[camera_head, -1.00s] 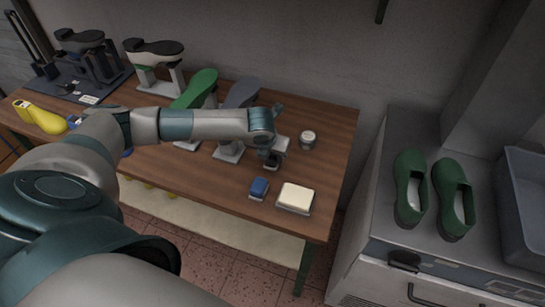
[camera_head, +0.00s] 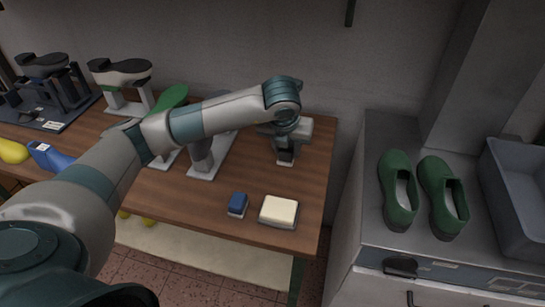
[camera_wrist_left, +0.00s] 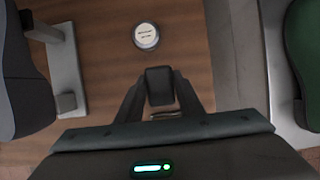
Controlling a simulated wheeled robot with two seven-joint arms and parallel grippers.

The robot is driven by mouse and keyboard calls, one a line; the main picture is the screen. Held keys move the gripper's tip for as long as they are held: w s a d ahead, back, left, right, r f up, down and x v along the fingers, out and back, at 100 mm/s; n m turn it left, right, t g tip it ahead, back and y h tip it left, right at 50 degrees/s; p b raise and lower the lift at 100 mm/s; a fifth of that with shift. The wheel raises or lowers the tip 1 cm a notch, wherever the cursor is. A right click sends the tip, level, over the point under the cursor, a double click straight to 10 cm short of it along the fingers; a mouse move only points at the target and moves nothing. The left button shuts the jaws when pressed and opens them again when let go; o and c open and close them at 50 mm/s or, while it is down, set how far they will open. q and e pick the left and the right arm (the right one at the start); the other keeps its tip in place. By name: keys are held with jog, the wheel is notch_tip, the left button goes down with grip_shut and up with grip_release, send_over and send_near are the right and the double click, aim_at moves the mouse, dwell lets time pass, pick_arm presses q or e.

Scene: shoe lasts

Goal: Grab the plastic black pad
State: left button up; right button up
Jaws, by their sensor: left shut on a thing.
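My left gripper (camera_head: 285,157) is low over the right part of the wooden table (camera_head: 313,190), behind the cream pad and the blue block. In the left wrist view its fingers (camera_wrist_left: 160,84) are shut on a small dark piece (camera_wrist_left: 160,78), which looks like the black pad. The fingers hide part of it, and the head view shows it poorly. Whether it touches the table I cannot tell. My right gripper is in neither view.
A round tin (camera_wrist_left: 146,36) stands just beyond the fingers. A blue block (camera_head: 238,203) and a cream pad (camera_head: 279,210) lie near the front edge. Shoe stands (camera_head: 120,73) fill the table's left. Green shoes (camera_head: 398,190) and a grey bin (camera_head: 515,190) are on the right cabinet.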

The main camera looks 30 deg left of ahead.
pick_arm(q)
jog(key=shift+w+d+r, duration=0.15)
jog(key=shift+d+r, duration=0.15)
jog(key=shift+d, duration=0.15)
